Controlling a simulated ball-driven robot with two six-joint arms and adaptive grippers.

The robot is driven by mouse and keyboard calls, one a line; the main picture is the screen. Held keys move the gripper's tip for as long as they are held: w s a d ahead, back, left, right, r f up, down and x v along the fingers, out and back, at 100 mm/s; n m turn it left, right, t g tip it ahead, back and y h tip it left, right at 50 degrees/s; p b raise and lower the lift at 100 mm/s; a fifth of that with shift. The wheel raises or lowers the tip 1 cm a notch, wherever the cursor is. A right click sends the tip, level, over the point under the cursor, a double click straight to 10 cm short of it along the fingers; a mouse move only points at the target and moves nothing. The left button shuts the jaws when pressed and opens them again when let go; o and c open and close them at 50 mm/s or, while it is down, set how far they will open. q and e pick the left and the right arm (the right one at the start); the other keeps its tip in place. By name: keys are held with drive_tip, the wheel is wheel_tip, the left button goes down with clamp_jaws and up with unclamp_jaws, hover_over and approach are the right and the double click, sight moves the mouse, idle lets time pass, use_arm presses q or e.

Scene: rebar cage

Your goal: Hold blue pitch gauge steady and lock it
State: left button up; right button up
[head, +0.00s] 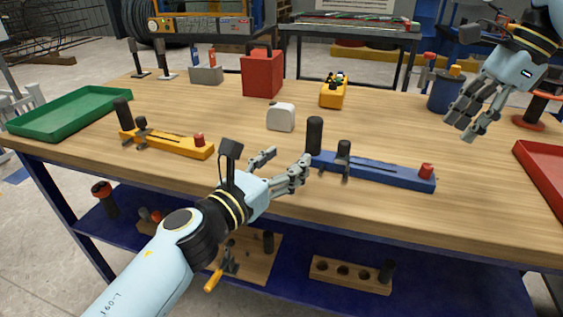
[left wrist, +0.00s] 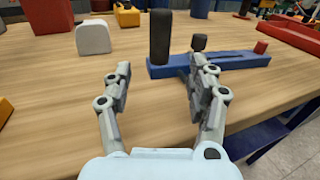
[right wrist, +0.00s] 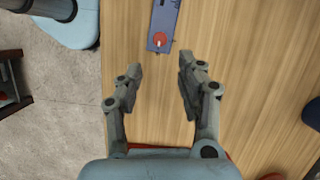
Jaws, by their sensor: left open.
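The blue pitch gauge (head: 380,174) lies on the wooden table, with a tall black handle (head: 314,135) at its left end, a smaller black knob (head: 343,149) beside it and a red knob (head: 427,170) at its right end. My left gripper (head: 286,163) is open and empty, just left of the black handle. In the left wrist view the gauge (left wrist: 235,62) lies beyond the right finger, which overlaps it. My right gripper (head: 463,128) is raised above the table at the right. In the right wrist view it is open and empty, with the gauge's red-knob end (right wrist: 160,40) ahead.
A yellow gauge (head: 170,142) lies left of my left gripper. A white block (head: 281,117) stands behind it. A green tray (head: 70,112) is at the far left, a red tray (head: 545,165) at the right edge. A blue cup (head: 443,92) stands at the back right.

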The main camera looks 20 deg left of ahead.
sight(309, 141)
use_arm(q)
drive_tip(key=x, duration=1)
drive_tip(key=shift+w, duration=0.3)
